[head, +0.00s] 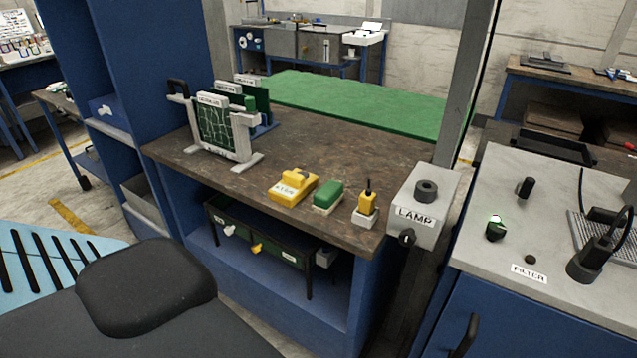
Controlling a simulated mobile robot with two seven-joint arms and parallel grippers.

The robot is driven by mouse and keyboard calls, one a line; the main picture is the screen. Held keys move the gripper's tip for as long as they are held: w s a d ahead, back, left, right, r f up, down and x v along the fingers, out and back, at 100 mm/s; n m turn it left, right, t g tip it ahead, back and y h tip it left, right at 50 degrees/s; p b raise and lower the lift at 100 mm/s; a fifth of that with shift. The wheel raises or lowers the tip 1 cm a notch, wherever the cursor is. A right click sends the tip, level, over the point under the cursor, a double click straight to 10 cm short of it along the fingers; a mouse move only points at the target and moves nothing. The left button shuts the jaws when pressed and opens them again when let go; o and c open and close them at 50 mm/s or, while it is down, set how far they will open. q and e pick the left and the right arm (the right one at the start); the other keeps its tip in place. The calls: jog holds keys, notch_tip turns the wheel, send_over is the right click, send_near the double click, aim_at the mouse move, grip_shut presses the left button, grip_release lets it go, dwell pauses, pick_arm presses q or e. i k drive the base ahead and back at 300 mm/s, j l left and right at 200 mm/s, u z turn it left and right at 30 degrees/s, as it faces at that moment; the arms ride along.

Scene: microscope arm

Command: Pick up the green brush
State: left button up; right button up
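The green brush (328,194) is a small block with a green top and a pale underside. It lies on the brown workbench (355,150), near its front edge. It sits between a yellow labelled block (292,188) on its left and a small yellow tool in a white holder (367,203) on its right, with small gaps between them. Nothing covers the brush. Neither of my grippers is in view.
A grey LAMP box (418,212) is at the right end, beside a metal post (466,85). A grey-topped cabinet (530,220) stands right. A dark padded shape (145,285) fills the lower left.

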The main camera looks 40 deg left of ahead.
aim_at(326, 199)
jog(key=u, duration=1.2)
jog(key=z, duration=1.15)
jog(key=i+l+u, duration=0.3)
jog(key=l+u, duration=0.3)
jog(key=i+l+u, duration=0.15)
jog(key=l+u, duration=0.2)
jog(key=l, duration=0.2)
